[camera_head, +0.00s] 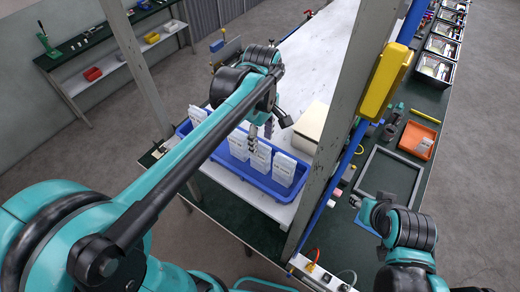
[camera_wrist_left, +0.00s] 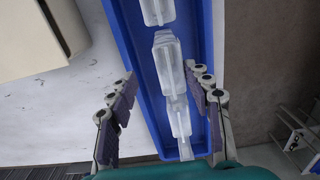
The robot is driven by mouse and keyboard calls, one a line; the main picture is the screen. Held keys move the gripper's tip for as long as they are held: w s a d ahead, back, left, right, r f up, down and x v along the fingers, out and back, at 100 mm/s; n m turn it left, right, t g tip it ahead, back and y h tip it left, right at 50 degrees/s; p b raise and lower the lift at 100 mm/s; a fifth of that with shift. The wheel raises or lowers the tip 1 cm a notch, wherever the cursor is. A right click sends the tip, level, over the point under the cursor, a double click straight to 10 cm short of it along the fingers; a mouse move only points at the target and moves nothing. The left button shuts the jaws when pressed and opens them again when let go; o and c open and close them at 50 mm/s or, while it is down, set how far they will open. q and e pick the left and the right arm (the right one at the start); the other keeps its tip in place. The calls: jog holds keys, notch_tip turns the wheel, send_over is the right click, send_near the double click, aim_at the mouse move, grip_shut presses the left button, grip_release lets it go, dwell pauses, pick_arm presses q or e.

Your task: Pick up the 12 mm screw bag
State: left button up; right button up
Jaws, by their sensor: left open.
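A blue tray (camera_head: 245,178) on the white table holds several upright white screw bags in a row. Among them are one toward the left end (camera_head: 198,116), one in the middle (camera_head: 261,158) and one near the right end (camera_head: 284,170). Their print is too small to read, so I cannot tell which is the 12 mm bag. My left gripper (camera_head: 261,134) is open just above the tray's middle. In the left wrist view its fingers (camera_wrist_left: 162,92) stand apart, with a clear bag (camera_wrist_left: 168,62) ahead between them, and nothing is gripped.
A cream box (camera_head: 312,124) stands behind the tray's right end. A grey post (camera_head: 335,125) with a yellow box (camera_head: 386,80) rises right of the tray. Beyond it, a green bench holds an orange bin (camera_head: 417,140) and a grey frame (camera_head: 390,174).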

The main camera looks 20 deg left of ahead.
aim_at(260, 156)
pick_arm(q)
jog(key=shift+s+d+f+p, duration=0.25)
jog(key=shift+s+f+p, duration=0.25)
jog(key=shift+s+f, duration=0.65)
jog(key=f, duration=0.1)
jog(key=w+f, duration=0.1)
jog(key=f, duration=0.1)
jog(key=shift+w+a+f, duration=0.25)
jog(key=shift+a, duration=0.05)
jog(key=shift+s+d+r, duration=0.15)
jog(key=shift+s+r, duration=0.05)
jog(key=shift+s, duration=0.25)
jog(key=c, duration=0.5)
grip_shut()
pick_arm(e)
jog(key=shift+s+d+r, duration=0.25)
jog(key=shift+s+r, duration=0.55)
jog(key=shift+r, duration=0.05)
